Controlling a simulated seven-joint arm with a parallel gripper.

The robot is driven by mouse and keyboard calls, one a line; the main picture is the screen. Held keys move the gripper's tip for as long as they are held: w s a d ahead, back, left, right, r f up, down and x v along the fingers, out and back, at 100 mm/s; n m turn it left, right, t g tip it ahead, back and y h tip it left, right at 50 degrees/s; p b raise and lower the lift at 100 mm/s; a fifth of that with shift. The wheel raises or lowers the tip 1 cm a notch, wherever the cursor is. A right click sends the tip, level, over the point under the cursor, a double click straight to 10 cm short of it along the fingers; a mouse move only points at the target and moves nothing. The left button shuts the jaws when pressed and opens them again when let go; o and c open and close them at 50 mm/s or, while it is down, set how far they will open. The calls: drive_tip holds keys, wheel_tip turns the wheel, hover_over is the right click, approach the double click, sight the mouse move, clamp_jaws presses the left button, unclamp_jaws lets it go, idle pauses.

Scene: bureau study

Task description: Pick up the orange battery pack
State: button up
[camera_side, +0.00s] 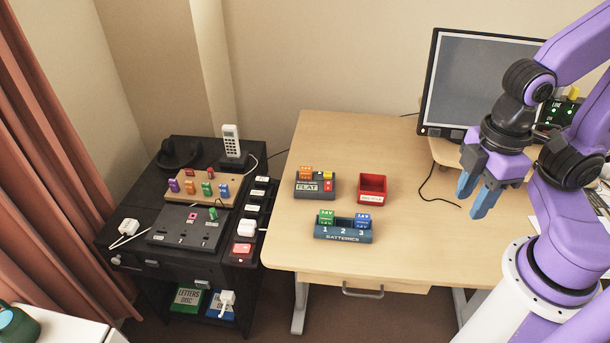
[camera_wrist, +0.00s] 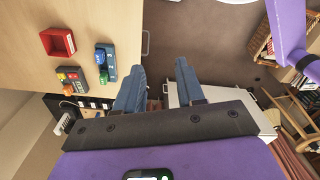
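The orange battery pack (camera_side: 306,172) stands at the left end of a dark grey holder marked FLAT (camera_side: 316,190) on the wooden desk. In the wrist view it is a small orange spot (camera_wrist: 68,90) at the holder's near end. My gripper (camera_side: 472,203) is open and empty, raised above the right side of the desk, well to the right of the pack. In the wrist view its two blue fingers (camera_wrist: 161,67) are spread apart with nothing between them.
A blue BATTERIES holder (camera_side: 343,236) carries a green pack (camera_side: 326,217) and a blue pack (camera_side: 362,220), with a gap between. A red open box (camera_side: 372,188) stands behind it. A monitor (camera_side: 478,85) stands at the back right. The desk between the box and my gripper is mostly clear.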

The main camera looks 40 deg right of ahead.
drive_tip(key=o, duration=0.5)
drive_tip(key=w+a+m+t, duration=0.1)
drive_tip(key=w+a+m, duration=0.45)
drive_tip(key=w, duration=0.65)
drive_tip(key=m+t+h, duration=0.2)
drive_tip(key=m+h, duration=0.1)
drive_tip(key=m, duration=1.2)
hover_over(306, 169)
drive_tip(key=s+a, duration=0.5)
wheel_tip(306, 169, down, 13)
drive_tip(key=x, duration=1.1)
drive_tip(key=d+x, duration=0.1)
drive_tip(key=x, duration=0.4)
drive_tip(key=shift+w+d+f, duration=0.1)
drive_tip(key=shift+w+f, duration=0.1)
drive_tip(key=shift+w, duration=0.05)
